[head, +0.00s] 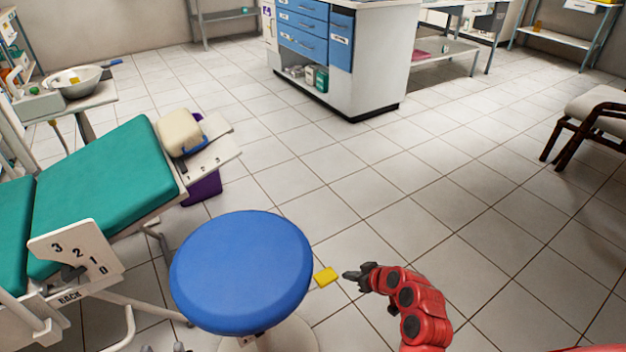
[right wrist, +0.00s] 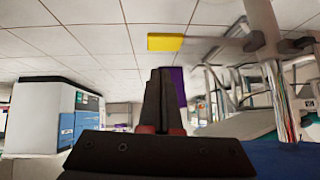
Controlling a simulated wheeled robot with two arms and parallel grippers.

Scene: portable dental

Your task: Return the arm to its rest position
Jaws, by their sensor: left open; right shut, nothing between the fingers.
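My right arm is red and comes in from the lower right of the head view. Its dark gripper (head: 348,275) points left, above the floor and right of the blue stool. In the right wrist view the same gripper (right wrist: 160,75) has its fingers together with nothing between them. Only the tips of my left gripper (head: 164,348) show at the bottom edge of the head view, below the stool; they are apart, and the rest of that arm is out of view.
A blue round stool (head: 242,270) stands close left of my right gripper. A flat yellow object (head: 326,277) appears between them, also in the wrist view (right wrist: 165,42). A green dental chair (head: 100,190) is at left, a blue-drawered cabinet (head: 375,60) at back.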

